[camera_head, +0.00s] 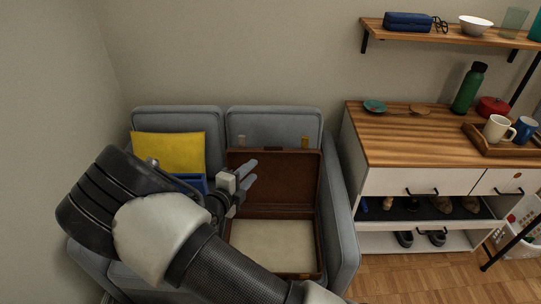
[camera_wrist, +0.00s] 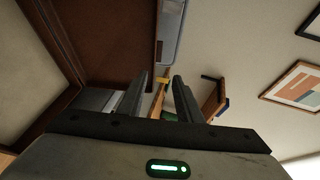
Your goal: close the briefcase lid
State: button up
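The brown briefcase lies open on the grey sofa. Its lid (camera_head: 292,182) stands raised near the sofa back, and its base (camera_head: 275,245) with a pale lining lies flat on the seat. My gripper (camera_head: 252,173) is open and empty. In the head view it overlaps the left side of the lid; I cannot tell whether it touches. The wrist view shows the two fingers apart (camera_wrist: 161,88), with the lid (camera_wrist: 115,40) to their left and the pale base lining (camera_wrist: 25,65) farther left. My arm hides the lower left of the briefcase.
A yellow cushion (camera_head: 172,152) and a blue item (camera_head: 192,182) are behind my arm on the sofa (camera_head: 342,235). A wooden-topped cabinet (camera_head: 400,145) with mugs, a tray and a bottle stands right. A wall shelf (camera_head: 455,36) hangs above it.

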jog(key=n, duration=0.1)
jog(key=b, duration=0.3)
send_near(273, 148)
jog(key=x, duration=0.7)
jog(key=shift+w+d+f, duration=0.15)
jog(key=shift+w+f, duration=0.1)
jog(key=shift+w, duration=0.05)
jog(key=shift+r, duration=0.1)
grip_shut()
